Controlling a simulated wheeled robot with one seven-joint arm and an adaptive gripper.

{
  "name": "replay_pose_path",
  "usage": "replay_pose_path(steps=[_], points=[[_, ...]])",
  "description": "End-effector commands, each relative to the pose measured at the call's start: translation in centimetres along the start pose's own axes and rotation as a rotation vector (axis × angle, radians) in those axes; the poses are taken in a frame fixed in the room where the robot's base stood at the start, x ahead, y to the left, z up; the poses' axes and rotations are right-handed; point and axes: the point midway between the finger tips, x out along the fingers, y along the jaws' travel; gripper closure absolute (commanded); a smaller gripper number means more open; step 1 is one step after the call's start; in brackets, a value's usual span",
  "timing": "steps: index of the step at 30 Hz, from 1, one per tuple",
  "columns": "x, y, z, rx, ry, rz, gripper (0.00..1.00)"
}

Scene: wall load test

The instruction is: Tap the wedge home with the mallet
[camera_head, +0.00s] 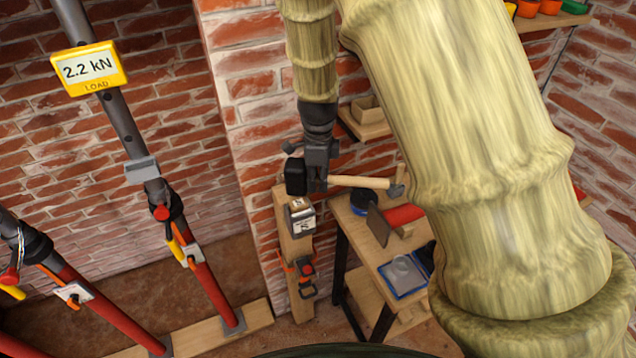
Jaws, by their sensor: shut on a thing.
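My gripper (317,180) points down and is shut on the mallet's pale wooden handle (358,182), close to the head. The mallet's black head (296,177) is at the left of the fingers, and the handle runs out to the right. Just below the head, a small pale wooden piece (297,203), perhaps the wedge, shows at the top of a grey metal block (301,222) on an upright plank (293,250). The head appears just above it in the picture; I cannot tell whether they touch. The gripper partly hides the handle's near end.
A yellow load display (88,68) reads 2.2 kN on a slanting prop (208,285). Red props stand at the left. A wooden workbench (372,240) with a blue-edged tray (403,275) is at the right. Orange-and-black clamps (305,268) sit low on the plank. Brick walls surround.

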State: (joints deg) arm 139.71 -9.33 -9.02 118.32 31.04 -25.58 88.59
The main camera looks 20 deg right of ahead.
Motion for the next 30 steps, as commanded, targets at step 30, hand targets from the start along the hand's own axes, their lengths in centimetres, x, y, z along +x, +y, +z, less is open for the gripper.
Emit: replay_pose_path(steps=[30], points=[[-3.6,-0.1,0.0,0.0,0.0,-0.001,1.0]])
